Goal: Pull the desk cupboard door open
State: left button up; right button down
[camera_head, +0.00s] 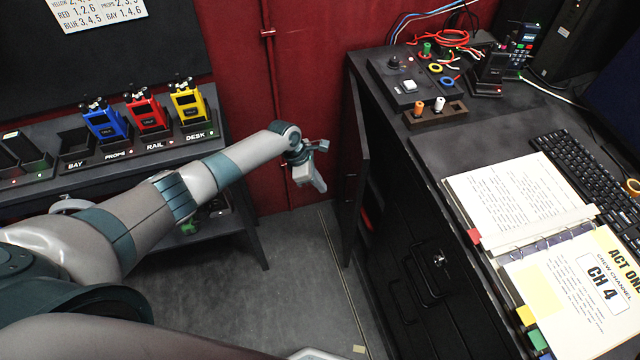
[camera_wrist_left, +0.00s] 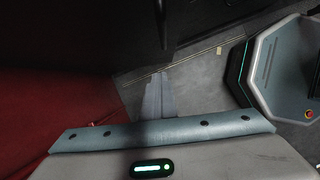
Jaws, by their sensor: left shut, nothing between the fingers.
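The desk cupboard door (camera_head: 352,185) is a dark panel at the desk's left end. It stands ajar, swung out from the cupboard front, with a dark gap and a bit of red showing inside. My left gripper (camera_head: 317,184) is just left of the door, pointing down, shut and empty. A small gap shows between it and the door in the head view, but I cannot tell the depth. In the left wrist view the shut fingers (camera_wrist_left: 159,97) are over the grey floor, and a dark panel edge shows beyond them. My right gripper is not in view.
The desk (camera_head: 450,150) carries a button box (camera_head: 408,85), an open binder (camera_head: 530,210) and a keyboard (camera_head: 590,175). Black drawers with handles (camera_head: 430,270) face the aisle. A shelf with coloured radios (camera_head: 145,115) stands left. Bare floor (camera_head: 290,250) lies between.

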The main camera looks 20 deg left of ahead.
pick_arm(q)
jog(key=o, duration=0.6)
jog(key=shift+r, duration=0.1)
jog(key=b+v, duration=0.1)
jog(key=v, duration=1.6)
jog(key=shift+a+r, duration=0.1)
